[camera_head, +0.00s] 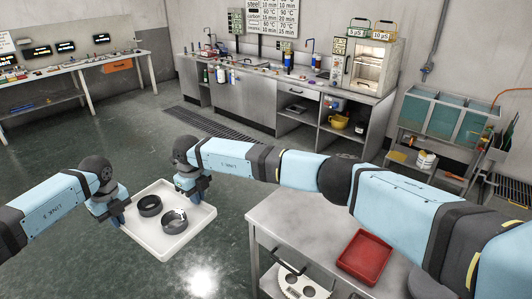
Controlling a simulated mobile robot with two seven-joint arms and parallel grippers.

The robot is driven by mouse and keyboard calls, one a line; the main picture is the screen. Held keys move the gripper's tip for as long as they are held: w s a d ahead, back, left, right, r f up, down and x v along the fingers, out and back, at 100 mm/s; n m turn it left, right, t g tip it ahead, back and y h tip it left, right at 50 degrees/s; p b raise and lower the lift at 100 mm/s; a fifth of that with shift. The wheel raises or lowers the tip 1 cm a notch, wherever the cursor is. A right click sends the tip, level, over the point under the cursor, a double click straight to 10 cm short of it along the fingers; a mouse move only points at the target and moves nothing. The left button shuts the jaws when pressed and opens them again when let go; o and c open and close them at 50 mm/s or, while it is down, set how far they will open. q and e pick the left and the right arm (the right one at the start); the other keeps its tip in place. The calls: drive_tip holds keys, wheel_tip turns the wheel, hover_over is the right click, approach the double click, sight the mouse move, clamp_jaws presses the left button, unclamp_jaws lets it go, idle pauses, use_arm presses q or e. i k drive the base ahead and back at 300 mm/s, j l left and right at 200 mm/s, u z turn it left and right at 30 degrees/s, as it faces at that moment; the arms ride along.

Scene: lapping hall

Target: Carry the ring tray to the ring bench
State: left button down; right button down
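The white ring tray (161,248) is held level in front of me, above the green floor, with no support visible under it. Which bench is the ring bench is not marked in view.
A metal table (290,222) with a red bin (364,257) stands close at right, under my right arm. A long bench (68,67) with small displays is at the far left. A grey cabinet counter (250,83) lines the back wall. The floor (110,135) between is clear.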

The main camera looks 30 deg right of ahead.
sight(307, 211)
drive_tip(key=i+u, duration=0.1)
drive_tip(key=i, duration=0.75)
drive_tip(key=i+z, duration=0.45)
drive_tip(key=z, duration=1.4)
